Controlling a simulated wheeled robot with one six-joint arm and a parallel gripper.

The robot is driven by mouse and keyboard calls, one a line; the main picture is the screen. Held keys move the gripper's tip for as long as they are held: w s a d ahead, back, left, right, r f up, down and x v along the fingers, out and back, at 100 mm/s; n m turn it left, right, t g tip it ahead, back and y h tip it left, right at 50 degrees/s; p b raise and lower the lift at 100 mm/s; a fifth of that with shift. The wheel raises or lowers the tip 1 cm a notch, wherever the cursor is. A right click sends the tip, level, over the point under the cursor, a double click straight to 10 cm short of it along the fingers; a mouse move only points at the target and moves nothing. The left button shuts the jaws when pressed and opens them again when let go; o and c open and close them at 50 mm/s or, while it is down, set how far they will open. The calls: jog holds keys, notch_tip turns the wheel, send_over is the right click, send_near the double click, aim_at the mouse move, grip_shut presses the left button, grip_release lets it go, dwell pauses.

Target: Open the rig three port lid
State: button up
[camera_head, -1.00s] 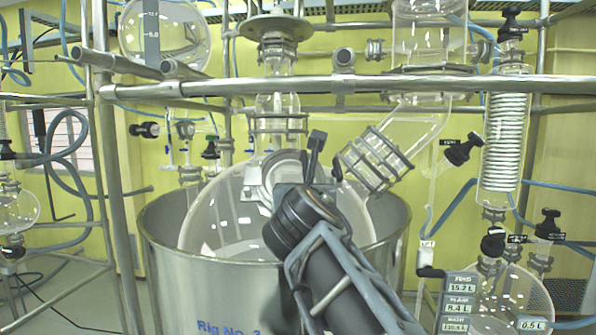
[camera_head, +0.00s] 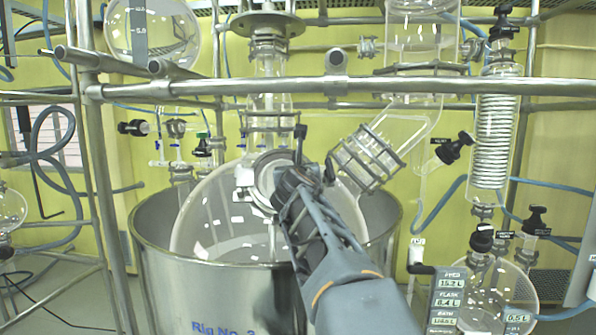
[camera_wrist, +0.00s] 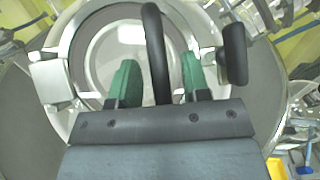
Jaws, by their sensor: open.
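The port lid (camera_wrist: 112,62) is a round pale disc with a metal clamp ring; it fills the upper wrist view and looks closed. In the head view the lid (camera_head: 262,172) sits on the front of the large glass flask (camera_head: 215,215), partly hidden by my arm. A dark curved bar (camera_wrist: 154,30) crosses the lid in the wrist view. My gripper (camera_wrist: 158,72) is open, its green fingers on either side of this bar with visible gaps; contact does not show. A black rounded grip (camera_wrist: 234,54) is right of the fingers.
The flask sits in a metal vessel (camera_head: 200,285) marked "Rig No.", its last character unclear. A steel rail (camera_head: 430,86) crosses above my arm. A clamped glass elbow (camera_head: 365,158) is close right of my gripper. A glass column (camera_head: 268,105) rises behind the lid.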

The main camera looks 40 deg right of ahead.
jog(key=shift+w+d, duration=0.25)
grip_shut()
dwell(0.3)
